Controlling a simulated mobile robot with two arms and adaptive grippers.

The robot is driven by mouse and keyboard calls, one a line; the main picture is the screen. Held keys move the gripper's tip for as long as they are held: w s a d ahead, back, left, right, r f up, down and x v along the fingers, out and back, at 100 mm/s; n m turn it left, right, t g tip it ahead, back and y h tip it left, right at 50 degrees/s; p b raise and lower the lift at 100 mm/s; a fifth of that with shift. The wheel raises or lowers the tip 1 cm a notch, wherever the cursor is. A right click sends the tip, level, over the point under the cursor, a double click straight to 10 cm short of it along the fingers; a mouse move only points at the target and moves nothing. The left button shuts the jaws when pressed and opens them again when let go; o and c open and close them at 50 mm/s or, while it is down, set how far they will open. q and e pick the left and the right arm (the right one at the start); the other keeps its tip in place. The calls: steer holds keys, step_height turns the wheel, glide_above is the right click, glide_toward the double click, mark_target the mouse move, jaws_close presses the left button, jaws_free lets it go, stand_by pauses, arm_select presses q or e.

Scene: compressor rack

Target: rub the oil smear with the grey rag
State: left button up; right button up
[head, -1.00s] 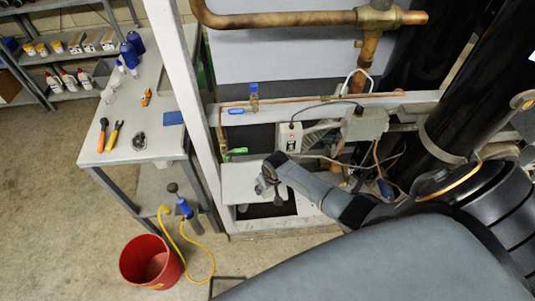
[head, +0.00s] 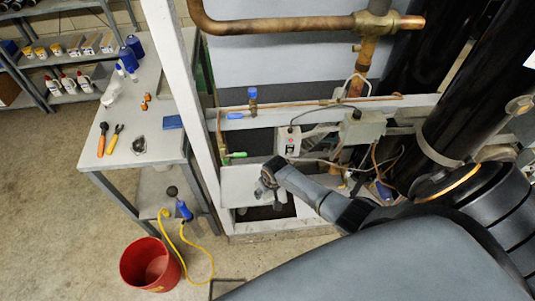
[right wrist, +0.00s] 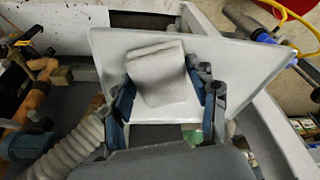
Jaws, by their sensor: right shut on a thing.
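My right gripper (head: 266,184) is low inside the white frame, over a pale flat panel (head: 238,185). In the right wrist view the gripper (right wrist: 164,84) is shut on the folded grey rag (right wrist: 160,70), with a finger on either side of it. The rag lies over the same panel (right wrist: 240,62); I cannot tell whether it touches the panel. No oil smear can be made out on the bare part of the panel; the part under the rag and gripper is hidden. My left gripper is not in view.
Copper pipes (head: 280,25), a grey box (head: 362,126) and cables crowd the space right of the gripper. A white upright (head: 182,80) stands to its left. A workbench with tools (head: 150,165) and a red bucket (head: 150,264) are further left.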

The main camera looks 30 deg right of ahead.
steer(key=shift+s+f, duration=0.1)
steer(key=shift+f, duration=0.05)
steer(key=shift+w+d+b, duration=0.3)
steer(key=shift+w+b, duration=0.05)
steer(key=shift+w, duration=0.3)
steer(key=shift+w+d+b, duration=0.3)
steer(key=shift+w, duration=0.3)
steer(key=shift+w+d+b, duration=0.3)
steer(key=shift+w+b, duration=0.05)
steer(key=shift+w, duration=0.3)
steer(key=shift+w+d+b, duration=0.25)
steer(key=shift+w+b, duration=0.25)
steer(key=shift+b, duration=0.05)
steer(key=shift+w+d+b, duration=0.25)
steer(key=shift+w+b, duration=0.2)
steer(key=shift+b, duration=0.05)
steer(key=shift+w+d+b, duration=0.2)
steer(key=shift+w+b, duration=0.1)
steer(key=shift+w, duration=0.25)
steer(key=shift+r, duration=0.25)
steer(key=p+v, duration=0.3)
steer(key=w+p+v, duration=0.1)
steer(key=p+v, duration=0.1)
steer(key=p, duration=0.1)
steer(key=shift+r, duration=0.55)
jaws_close()
steer(key=shift+f, duration=0.1)
